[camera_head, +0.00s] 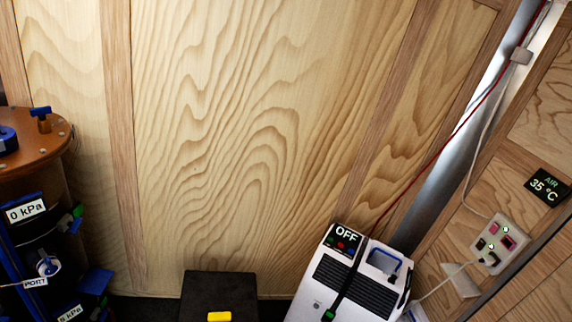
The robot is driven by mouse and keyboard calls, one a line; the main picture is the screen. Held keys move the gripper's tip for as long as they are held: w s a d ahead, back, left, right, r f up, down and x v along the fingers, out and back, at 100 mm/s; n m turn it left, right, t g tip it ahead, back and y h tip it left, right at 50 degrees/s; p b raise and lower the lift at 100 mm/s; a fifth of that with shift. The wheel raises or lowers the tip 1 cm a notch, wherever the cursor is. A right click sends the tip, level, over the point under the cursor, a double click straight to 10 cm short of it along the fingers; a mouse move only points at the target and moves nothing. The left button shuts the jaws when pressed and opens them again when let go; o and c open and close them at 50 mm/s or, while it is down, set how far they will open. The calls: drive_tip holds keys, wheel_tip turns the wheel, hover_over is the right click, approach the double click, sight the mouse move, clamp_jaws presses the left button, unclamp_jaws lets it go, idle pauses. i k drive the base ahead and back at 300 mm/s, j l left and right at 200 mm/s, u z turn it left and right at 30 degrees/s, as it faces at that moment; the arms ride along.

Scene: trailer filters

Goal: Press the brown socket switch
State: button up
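A pale socket panel (499,228) is fixed to the wooden wall at the right. It carries several small parts. A brownish-red switch (508,242) sits on its right side, with a pinkish piece to its upper left. A dark plug (491,259) sits at the panel's lower edge with a white cord running from it. The parts are small, so I cannot tell which way the switch is set. My gripper is not in view.
A white machine (327,299) with an "OFF" display (342,239) stands at the bottom, left of the socket. A black box (193,298) with a yellow piece is beside it. Blue-and-black equipment (29,232) fills the left. An "AIR 35 °C" display (546,187) hangs above the socket.

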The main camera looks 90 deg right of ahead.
sight(481, 243)
drive_tip(key=k+z, duration=0.1)
drive_tip(key=z, duration=3.8)
